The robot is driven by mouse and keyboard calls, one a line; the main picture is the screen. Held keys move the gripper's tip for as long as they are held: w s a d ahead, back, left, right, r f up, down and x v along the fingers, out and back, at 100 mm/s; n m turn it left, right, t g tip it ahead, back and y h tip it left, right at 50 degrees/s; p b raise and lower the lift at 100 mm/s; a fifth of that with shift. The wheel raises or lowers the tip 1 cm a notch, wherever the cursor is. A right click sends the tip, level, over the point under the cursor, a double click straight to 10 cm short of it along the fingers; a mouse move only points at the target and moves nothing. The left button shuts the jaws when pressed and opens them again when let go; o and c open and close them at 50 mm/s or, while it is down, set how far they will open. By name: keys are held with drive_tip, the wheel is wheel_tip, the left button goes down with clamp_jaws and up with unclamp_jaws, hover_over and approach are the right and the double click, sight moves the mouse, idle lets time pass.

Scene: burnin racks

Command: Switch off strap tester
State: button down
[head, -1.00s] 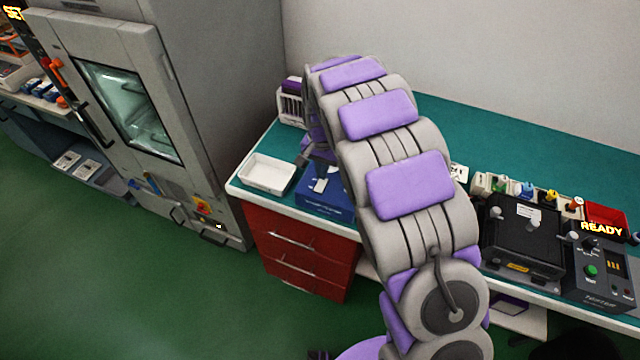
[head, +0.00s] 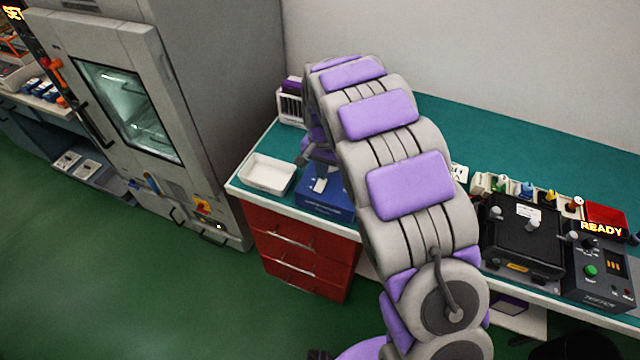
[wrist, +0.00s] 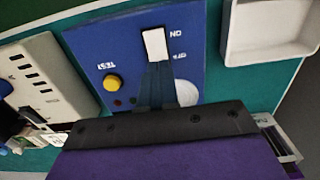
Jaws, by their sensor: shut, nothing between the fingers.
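The strap tester is a blue box (head: 325,203) on the bench beside a white tray, partly behind my arm in the head view. In the wrist view its blue face (wrist: 90,47) carries a white switch (wrist: 155,43), with upside-down ON and OFF labels to its right. A yellow TEST button (wrist: 113,83) and a pale round part (wrist: 186,92) are also on it. My gripper (wrist: 158,66) is shut and empty, its fingertips at the lower end of the white switch. I cannot tell whether they touch it. My gripper hides part of the face.
A white tray (head: 266,175) stands left of the tester and shows in the wrist view (wrist: 268,52). A pale rack (head: 290,105) is behind. A black unit (head: 523,235) and a tester panel reading READY (head: 598,270) stand right. A grey oven (head: 215,120) is left.

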drive_tip(key=shift+f, duration=0.85)
idle(0.8)
drive_tip(key=shift+r+p, duration=1.55)
drive_tip(key=shift+r, duration=2)
drive_tip(key=s+d+r+n, duration=0.1)
drive_tip(key=s+d+r, duration=0.45)
drive_tip(key=s, duration=0.25)
drive_tip(key=s+d+r, duration=0.5)
drive_tip(key=s+d, duration=0.2)
drive_tip(key=s, duration=0.2)
drive_tip(key=s+d+r+n+g, duration=0.1)
drive_tip(key=s+d+n, duration=0.2)
drive_tip(key=s, duration=2)
drive_tip(key=shift+d+r+g, duration=0.2)
drive_tip(key=shift+d+g, duration=0.2)
drive_tip(key=shift+d, duration=0.05)
